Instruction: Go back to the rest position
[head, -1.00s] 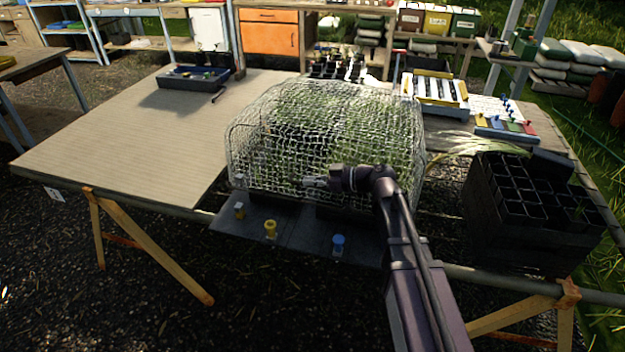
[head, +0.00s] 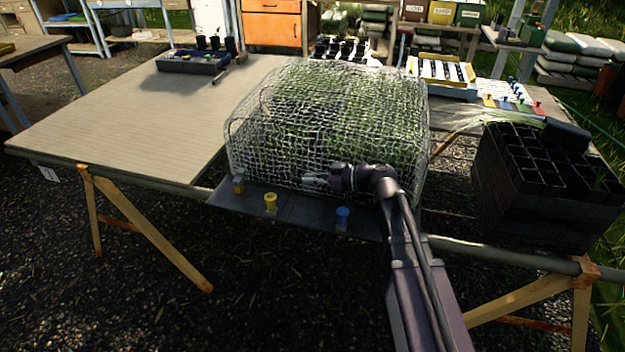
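My gripper (head: 315,180) is at the end of my dark arm, which rises from the bottom right. It points left, in front of the near side of a wire-mesh cover (head: 262,150) with green plants inside. I see nothing clearly held in it. The fingertips are small and dark against the mesh, so their opening is unclear. I cannot tell whether they touch the mesh.
A dark strip (head: 300,213) with yellow and blue knobs lies below the gripper. A black cell tray (head: 535,178) on a dark crate stands right. A bare board (head: 140,115) lies left, with a blue-grey tray (head: 190,66) at its back.

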